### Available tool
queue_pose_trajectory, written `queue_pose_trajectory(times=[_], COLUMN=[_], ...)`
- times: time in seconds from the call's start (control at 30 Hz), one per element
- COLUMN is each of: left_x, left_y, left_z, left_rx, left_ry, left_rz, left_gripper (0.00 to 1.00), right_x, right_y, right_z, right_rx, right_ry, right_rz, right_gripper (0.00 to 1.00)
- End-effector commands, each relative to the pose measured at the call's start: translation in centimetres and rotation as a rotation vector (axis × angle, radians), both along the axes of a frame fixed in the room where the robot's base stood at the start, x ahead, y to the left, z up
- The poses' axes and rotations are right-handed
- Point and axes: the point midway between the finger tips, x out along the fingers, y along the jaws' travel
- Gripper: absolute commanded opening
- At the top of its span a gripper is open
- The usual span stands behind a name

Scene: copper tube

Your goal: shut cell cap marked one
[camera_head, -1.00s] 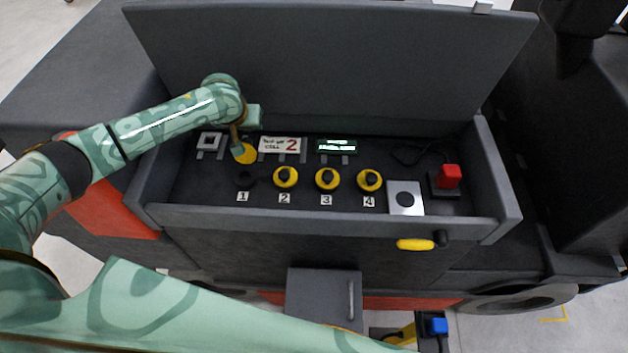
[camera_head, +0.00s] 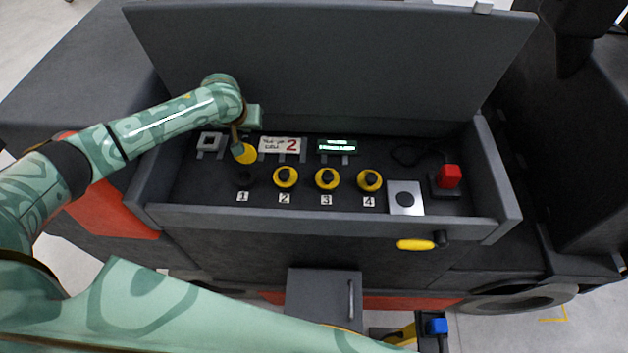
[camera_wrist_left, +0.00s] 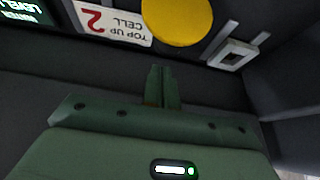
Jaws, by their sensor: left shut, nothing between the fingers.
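The cap of cell one, a yellow disc (camera_head: 245,154), stands open behind the dark cell opening (camera_head: 244,179) above the label 1 (camera_head: 242,197). In the left wrist view the yellow disc (camera_wrist_left: 178,18) shows at the top, partly cut off. My left gripper (camera_head: 237,138) reaches in from the left, behind the cap. Its fingers (camera_wrist_left: 162,72) are shut with nothing between them, and their tips look close to the disc; I cannot tell whether they touch it. My right gripper is not in view.
A sign reading 2 (camera_head: 280,145) and a lit display (camera_head: 337,146) stand behind. A red block (camera_head: 449,177) is at right. The raised lid (camera_head: 340,70) walls the back.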

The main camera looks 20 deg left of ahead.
Motion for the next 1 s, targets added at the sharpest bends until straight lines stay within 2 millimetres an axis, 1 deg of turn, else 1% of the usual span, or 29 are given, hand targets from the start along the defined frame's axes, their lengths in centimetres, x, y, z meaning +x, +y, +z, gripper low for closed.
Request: queue_pose_trajectory(times=[0.33,1.0], left_x=[0.0,0.0], left_y=[0.0,0.0], left_z=[-0.3,-2.7], left_rx=[0.0,0.0], left_ry=[0.001,0.001], left_rz=[0.0,0.0], left_gripper=[0.0,0.0], right_x=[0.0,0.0], right_y=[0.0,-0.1], right_z=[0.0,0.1], right_rx=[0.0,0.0], right_ry=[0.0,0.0], right_rz=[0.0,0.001], right_gripper=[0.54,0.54])
